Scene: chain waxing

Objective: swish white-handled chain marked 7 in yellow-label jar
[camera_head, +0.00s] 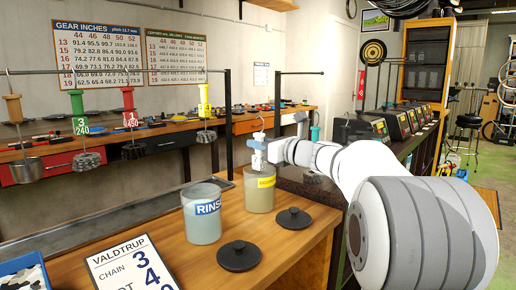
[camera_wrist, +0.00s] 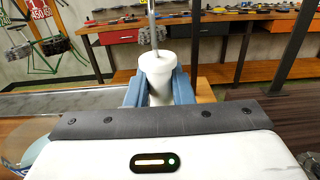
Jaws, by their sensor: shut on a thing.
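My gripper (camera_head: 270,152) is shut on the white handle (camera_wrist: 158,64) of a chain holder; its blue-grey fingers (camera_wrist: 158,95) lie on both sides of the handle in the wrist view. In the head view the white handle (camera_head: 258,160) is upright, with a metal hook above it. It stands right above the mouth of the yellow-label jar (camera_head: 260,197). The chain below the handle is hidden, so I cannot tell how deep it sits in the jar. The number 7 is not readable from here.
A RINSE jar (camera_head: 202,222) stands just left. Two black lids (camera_head: 294,217) (camera_head: 239,256) lie in front on the bench. Green (camera_head: 78,104), red (camera_head: 128,98) and yellow (camera_head: 205,96) handled chains hang at the left. A black post (camera_head: 278,105) stands behind the jar. A sign (camera_head: 130,268) is at the front left.

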